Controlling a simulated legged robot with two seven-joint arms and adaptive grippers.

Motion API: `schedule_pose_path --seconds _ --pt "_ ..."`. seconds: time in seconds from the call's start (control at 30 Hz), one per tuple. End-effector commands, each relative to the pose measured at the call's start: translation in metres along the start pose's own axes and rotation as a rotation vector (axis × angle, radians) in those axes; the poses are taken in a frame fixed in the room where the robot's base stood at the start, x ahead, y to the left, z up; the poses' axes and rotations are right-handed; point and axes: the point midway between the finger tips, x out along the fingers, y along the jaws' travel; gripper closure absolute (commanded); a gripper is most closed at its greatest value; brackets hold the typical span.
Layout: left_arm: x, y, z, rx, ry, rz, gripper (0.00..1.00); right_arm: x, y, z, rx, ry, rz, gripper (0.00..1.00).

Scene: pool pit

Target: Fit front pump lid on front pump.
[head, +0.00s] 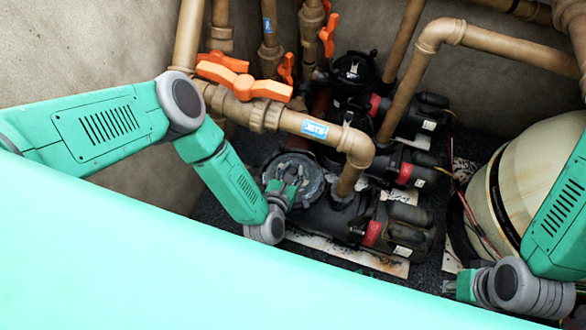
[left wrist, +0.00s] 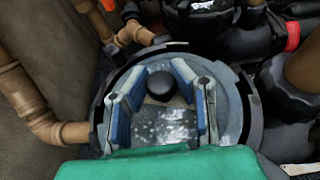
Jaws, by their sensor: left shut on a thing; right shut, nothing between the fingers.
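The front pump lid (head: 303,168) is a round grey disc over the mouth of the black front pump (head: 335,213). In the left wrist view the lid (left wrist: 233,99) fills the middle, with a dark round knob (left wrist: 161,85) and a dark lugged ring (left wrist: 254,112) around it. I cannot tell whether the lid is seated or just above the pump. My left gripper (head: 284,187) is shut on the lid from above; its fingers (left wrist: 161,100) stand either side of the knob. My right gripper (head: 458,286) is shut and empty, low at the right, away from the pump.
Brown pipes, one with a blue label (head: 314,129), pass close behind and over the front pump. Orange valve handles (head: 243,83) stand at the upper left. More black pumps (head: 355,68) sit behind. A large beige tank (head: 540,165) stands at the right, with loose cables beside it.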

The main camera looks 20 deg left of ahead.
Motion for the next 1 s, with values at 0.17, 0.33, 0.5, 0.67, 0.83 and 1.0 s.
schedule_pose_path --seconds 0.17,0.33,0.5,0.67,0.83,1.0 --pt "0.0001 -0.0003 0.0003 -0.001 -0.001 0.0 1.0 0.0002 0.0 0.0001 0.0 0.0 0.0 1.0" --pt "0.0001 -0.0003 0.0003 -0.001 -0.001 -0.001 1.0 0.0002 0.0 0.0001 0.0 0.0 0.0 1.0" --pt "0.0002 -0.0004 0.0 -0.001 -0.001 -0.001 1.0 0.0006 0.0 0.0001 0.0 0.0 0.0 1.0" --pt "0.0006 -0.0004 -0.0011 -0.001 -0.001 -0.001 1.0 0.0019 0.0 0.0001 0.0 0.0 0.0 1.0" --pt "0.0007 -0.0004 -0.0013 -0.001 -0.001 -0.001 1.0 0.0022 0.0 0.0001 0.0 0.0 0.0 1.0" --pt "0.0007 -0.0004 -0.0014 -0.001 -0.001 -0.001 0.56 0.0021 0.0 0.0001 0.0 0.0 0.0 1.0"
